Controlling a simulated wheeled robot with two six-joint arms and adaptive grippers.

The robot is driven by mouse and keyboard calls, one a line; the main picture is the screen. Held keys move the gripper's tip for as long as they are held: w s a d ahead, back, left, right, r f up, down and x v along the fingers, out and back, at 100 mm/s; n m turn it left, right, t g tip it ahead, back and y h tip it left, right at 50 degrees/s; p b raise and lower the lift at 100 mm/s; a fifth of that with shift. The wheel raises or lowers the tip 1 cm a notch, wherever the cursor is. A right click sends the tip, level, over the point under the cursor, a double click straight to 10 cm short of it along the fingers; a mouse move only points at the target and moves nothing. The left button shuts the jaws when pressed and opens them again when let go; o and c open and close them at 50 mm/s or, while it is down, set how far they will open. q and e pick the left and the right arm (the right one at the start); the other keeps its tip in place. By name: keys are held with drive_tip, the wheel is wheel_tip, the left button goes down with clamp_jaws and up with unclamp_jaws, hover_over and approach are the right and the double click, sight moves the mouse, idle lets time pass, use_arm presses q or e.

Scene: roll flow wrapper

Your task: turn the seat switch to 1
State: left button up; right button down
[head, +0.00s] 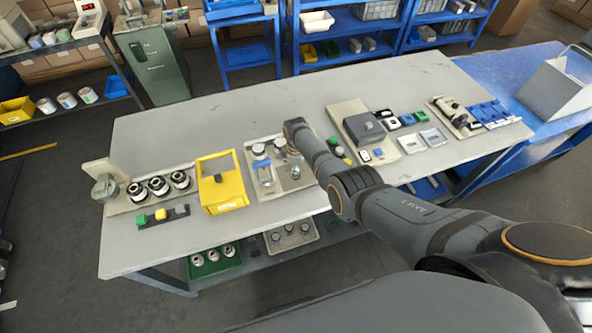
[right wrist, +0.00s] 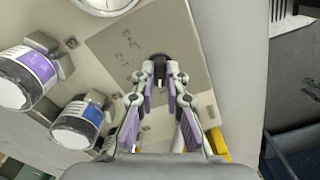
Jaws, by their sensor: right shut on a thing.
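The seat switch shows in the right wrist view as a small dark knob (right wrist: 160,61) on a grey-beige plate (right wrist: 120,50) with faint handwritten marks. My right gripper (right wrist: 160,76) has its fingertips together at the knob and is shut on it. The fingers hide much of the knob, so its pointing direction cannot be told. In the head view, my right gripper (head: 295,168) reaches down over the middle board (head: 305,183) on the table; the switch is hidden there. My left gripper is in no view.
Two containers with purple (right wrist: 28,75) and blue (right wrist: 78,122) labels stand left of the plate in the right wrist view. A round gauge (right wrist: 105,3) is at its top. In the head view, a yellow box (head: 222,185) stands left of the board. The table's back strip is clear.

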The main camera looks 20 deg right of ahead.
drive_tip(key=shift+n, duration=0.5)
idle(0.3)
drive_tip(key=c, duration=1.4)
unclamp_jaws()
drive_tip(key=shift+r, duration=0.1)
wheel_tip(320, 180, up, 12)
drive_tip(key=shift+f, duration=0.1)
